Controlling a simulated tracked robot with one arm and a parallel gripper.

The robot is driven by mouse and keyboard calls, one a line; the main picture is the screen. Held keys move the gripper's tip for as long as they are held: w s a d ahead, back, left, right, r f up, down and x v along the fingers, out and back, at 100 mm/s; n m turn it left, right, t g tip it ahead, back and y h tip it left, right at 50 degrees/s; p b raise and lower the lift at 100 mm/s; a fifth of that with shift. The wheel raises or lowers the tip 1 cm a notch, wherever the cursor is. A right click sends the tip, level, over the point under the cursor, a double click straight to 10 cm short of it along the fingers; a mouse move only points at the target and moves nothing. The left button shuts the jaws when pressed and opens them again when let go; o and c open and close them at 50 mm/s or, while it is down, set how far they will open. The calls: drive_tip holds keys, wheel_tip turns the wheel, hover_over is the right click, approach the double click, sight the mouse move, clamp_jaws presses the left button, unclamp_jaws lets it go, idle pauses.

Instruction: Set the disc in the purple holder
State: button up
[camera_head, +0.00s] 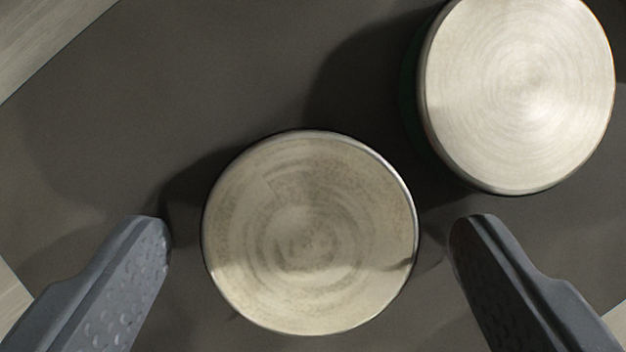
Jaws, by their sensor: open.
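A round metal disc (310,232) with a brushed, slightly stained top lies on a dark grey surface. My gripper (312,228) is open, with one finger to the left of this disc and one to the right. A gap shows between the disc and each fingertip, so neither finger appears to touch it. A second, brighter disc-shaped metal top (518,92) is at the upper right, outside the fingers. Which of the two the task means cannot be told. No purple holder is in view.
The dark grey surface (200,80) is clear at the upper left. The second metal top has a dark greenish side and stands close to the right finger's far side. Pale wood-like areas (40,35) show at the corners beyond the grey surface's edge.

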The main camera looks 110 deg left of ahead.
drive_tip(key=c, duration=1.4)
drive_tip(key=shift+c, duration=0.2)
drive_tip(key=shift+r, duration=0.15)
